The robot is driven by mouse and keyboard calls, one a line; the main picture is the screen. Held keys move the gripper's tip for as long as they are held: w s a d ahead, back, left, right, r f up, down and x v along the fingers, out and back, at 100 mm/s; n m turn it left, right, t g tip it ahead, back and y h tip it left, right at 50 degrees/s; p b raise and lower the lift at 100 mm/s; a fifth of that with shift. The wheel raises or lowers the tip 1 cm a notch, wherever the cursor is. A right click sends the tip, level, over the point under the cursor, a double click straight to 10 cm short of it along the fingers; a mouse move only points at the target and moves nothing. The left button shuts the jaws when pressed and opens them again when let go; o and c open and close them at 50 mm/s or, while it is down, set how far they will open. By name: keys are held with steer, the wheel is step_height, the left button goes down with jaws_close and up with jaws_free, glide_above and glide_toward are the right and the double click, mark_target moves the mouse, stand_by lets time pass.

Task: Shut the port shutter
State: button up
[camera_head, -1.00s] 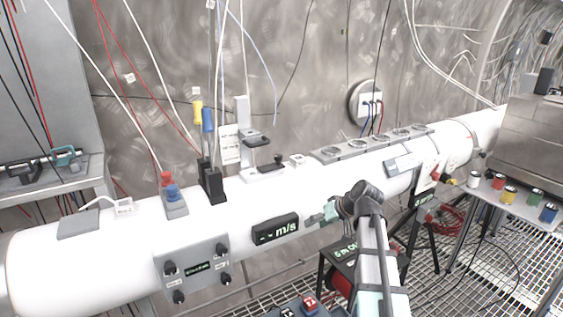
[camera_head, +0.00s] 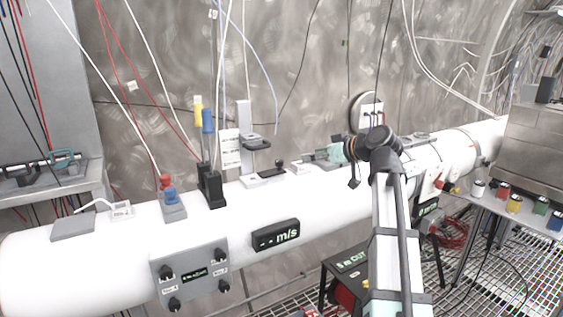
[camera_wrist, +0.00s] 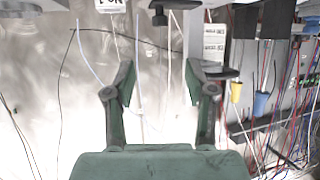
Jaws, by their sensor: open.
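My gripper (camera_head: 318,157) is above the pipe, right of the knob, pointing left. In the wrist view my gripper (camera_wrist: 158,75) is open, with nothing between its fingers. There the black knob (camera_wrist: 160,17) shows at the top, beyond the fingertips, apparently untouched. The black clamp (camera_wrist: 215,72) appears by the right finger.
Black holders with yellow and blue plugs (camera_head: 208,121) stand left of the post. A white label card (camera_head: 230,148) hangs beside it. A display (camera_head: 276,236) and knob panel (camera_head: 190,272) are on the pipe's front. My arm hides part of the pipe's right side.

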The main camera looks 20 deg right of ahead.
mark_target(280, 161)
steer(key=p+x, duration=0.2)
steer(key=x, duration=1.3)
steer(key=shift+c, duration=0.3)
jaws_close()
